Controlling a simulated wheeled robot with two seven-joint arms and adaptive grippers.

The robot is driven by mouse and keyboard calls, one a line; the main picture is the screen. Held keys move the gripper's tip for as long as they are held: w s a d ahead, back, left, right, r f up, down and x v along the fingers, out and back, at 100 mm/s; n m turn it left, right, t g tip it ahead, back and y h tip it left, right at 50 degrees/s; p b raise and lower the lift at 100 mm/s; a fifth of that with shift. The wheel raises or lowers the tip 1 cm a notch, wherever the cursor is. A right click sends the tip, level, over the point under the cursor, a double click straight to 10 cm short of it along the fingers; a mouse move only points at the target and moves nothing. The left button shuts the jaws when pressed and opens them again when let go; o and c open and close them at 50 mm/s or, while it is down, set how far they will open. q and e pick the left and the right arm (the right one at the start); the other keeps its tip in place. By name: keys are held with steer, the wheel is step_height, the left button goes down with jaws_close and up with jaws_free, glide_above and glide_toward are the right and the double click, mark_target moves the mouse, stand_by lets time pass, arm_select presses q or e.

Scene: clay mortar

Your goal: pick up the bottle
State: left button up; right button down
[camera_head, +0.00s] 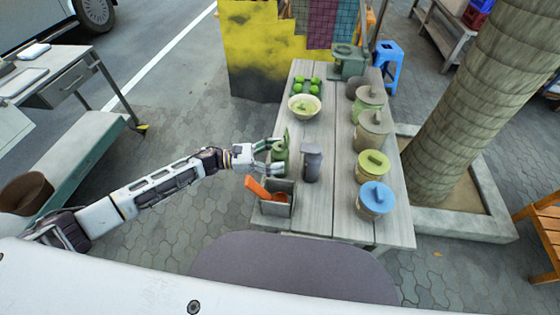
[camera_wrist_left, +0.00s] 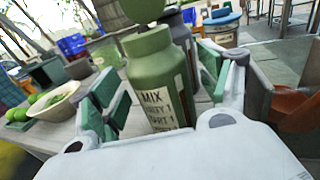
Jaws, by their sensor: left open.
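A green bottle (camera_head: 281,153) stands upright on the grey wooden table (camera_head: 318,130). In the left wrist view the bottle (camera_wrist_left: 158,80) has a pale label with dark lettering that starts with "MIX", and a round green top cut off by the upper edge. My left gripper (camera_head: 273,157) reaches it from the left at table height. In the left wrist view the gripper (camera_wrist_left: 160,90) is open, with its green-padded fingers on either side of the bottle. I cannot tell whether either pad touches it. My right gripper is not in view.
A grey dark-topped container (camera_head: 311,163) stands just right of the bottle. A box (camera_head: 278,202) with an orange-handled tool is in front. Several lidded pots, including a blue-lidded one (camera_head: 375,199), line the right side. A bowl (camera_head: 303,107) and limes stand behind.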

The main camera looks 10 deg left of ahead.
arm_select(q)
steer(key=shift+w+d, duration=0.15)
steer(key=shift+d, duration=0.45)
steer(key=c, duration=1.2)
steer(key=shift+r, duration=0.2)
steer(key=shift+r, duration=4.85)
